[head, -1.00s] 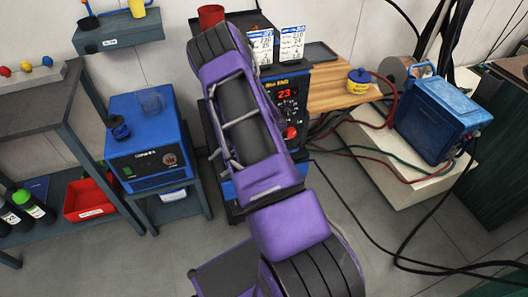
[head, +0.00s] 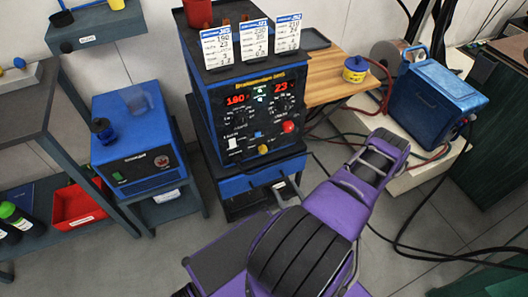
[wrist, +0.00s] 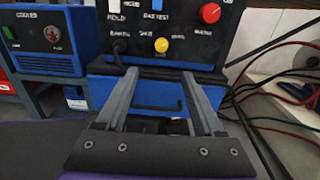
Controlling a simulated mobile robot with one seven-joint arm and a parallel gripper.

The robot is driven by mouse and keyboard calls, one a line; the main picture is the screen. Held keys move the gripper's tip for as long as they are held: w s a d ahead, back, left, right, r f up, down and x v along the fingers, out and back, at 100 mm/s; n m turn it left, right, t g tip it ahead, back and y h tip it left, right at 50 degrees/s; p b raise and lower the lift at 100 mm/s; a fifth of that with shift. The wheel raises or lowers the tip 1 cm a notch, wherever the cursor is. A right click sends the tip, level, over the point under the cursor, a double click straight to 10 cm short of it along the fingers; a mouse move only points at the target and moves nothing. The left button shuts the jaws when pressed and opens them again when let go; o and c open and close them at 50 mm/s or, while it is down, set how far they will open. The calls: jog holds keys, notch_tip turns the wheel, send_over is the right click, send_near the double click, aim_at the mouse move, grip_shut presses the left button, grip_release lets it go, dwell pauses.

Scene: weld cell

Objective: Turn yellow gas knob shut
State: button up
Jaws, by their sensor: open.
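The yellow knob (head: 263,149) is low on the front panel of the blue and black welding machine (head: 208,108), left of and below a red knob (head: 288,127). In the wrist view the yellow knob (wrist: 161,45) shows beyond the fingertips, roughly centred between them. My gripper (wrist: 159,75) is open and empty, its two grey fingers pointing at the machine below the knob. They look apart from it. My gripper cannot be made out in the head view. The small print around the knob is too blurred to read.
Price-like cards (head: 255,41) and a red cup (head: 197,13) stand on the machine. A blue cooler box (head: 139,140) is at left, a wooden shelf (head: 330,75) at right. Cables lie on the floor at right. A blue drawer (wrist: 150,92) sits below the panel.

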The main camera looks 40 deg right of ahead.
aim_at(264, 151)
jog(key=b+x, duration=0.1)
jog(key=x, duration=1.6)
jog(key=shift+w+d+f, duration=0.1)
jog(key=shift+d, duration=0.1)
grip_shut()
